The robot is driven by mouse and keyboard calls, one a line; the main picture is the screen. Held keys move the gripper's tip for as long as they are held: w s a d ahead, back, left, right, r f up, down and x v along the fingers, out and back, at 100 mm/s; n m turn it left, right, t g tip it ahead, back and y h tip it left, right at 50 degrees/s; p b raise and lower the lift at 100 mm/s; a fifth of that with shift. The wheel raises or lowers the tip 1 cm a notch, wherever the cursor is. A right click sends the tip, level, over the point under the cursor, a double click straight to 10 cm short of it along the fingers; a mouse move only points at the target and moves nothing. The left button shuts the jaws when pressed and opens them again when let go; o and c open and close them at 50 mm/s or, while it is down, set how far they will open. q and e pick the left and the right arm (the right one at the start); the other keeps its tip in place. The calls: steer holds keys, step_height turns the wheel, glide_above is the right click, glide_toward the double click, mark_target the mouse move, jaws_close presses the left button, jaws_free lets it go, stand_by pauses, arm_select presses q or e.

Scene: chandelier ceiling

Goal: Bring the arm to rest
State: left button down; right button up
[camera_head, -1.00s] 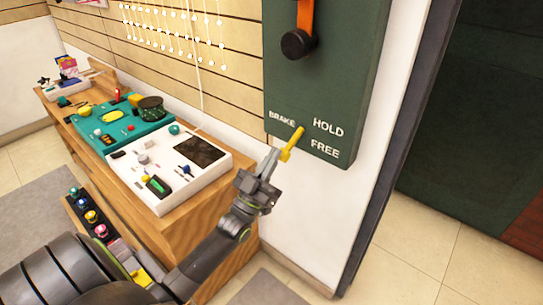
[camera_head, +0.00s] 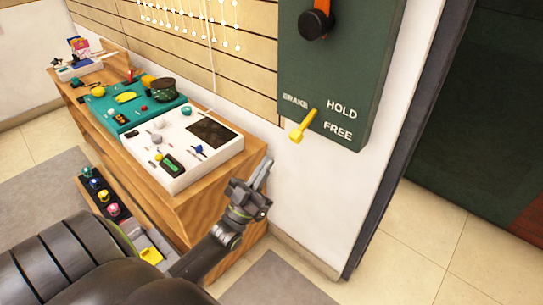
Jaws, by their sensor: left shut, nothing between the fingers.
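My left arm reaches in from the lower left, and its gripper (camera_head: 262,176) is shut and empty. It is in front of the white wall, beside the right end of the wooden bench, below and to the left of the yellow brake lever (camera_head: 302,126). The gripper and lever are apart. The lever is on the lower part of a green wall panel (camera_head: 340,65) and slants down to the left, with the words BRAKE, HOLD and FREE around it. My right gripper is not in view.
A wooden bench (camera_head: 210,205) along the wall bears a white control board (camera_head: 172,178), a teal board (camera_head: 112,110) and other items. A low rack (camera_head: 102,190) with coloured knobs stands in front. A dark door frame (camera_head: 408,140) is at the right. Tiled floor is free there.

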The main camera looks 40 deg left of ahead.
arm_select(q)
steer(key=shift+s+f, duration=0.25)
steer(key=shift+f, duration=0.05)
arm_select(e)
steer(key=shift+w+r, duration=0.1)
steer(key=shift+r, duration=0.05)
arm_select(q)
steer(key=s+f+n+g+y, duration=0.15)
steer(key=f+g, duration=0.55)
steer(key=f, duration=0.8)
steer(key=s+f+n+g+y, duration=0.1)
steer(key=s+f+g+y, duration=0.35)
steer(key=f, duration=1.15)
steer(key=s+d+f+g+h, duration=0.1)
steer(key=s+d+f+g, duration=0.1)
steer(key=s+f+g, duration=0.75)
steer(key=s+d+f+g+h, duration=0.2)
steer(key=s+f+g, duration=0.2)
steer(key=s+f, duration=0.55)
steer(key=s+r+p, duration=0.7)
steer(key=s+p, duration=0.5)
steer(key=p, duration=0.2)
steer(key=shift+s+a+r+m+p, duration=0.2)
steer(key=shift+a+r+m+p, duration=0.15)
steer(key=shift+m+p, duration=0.1)
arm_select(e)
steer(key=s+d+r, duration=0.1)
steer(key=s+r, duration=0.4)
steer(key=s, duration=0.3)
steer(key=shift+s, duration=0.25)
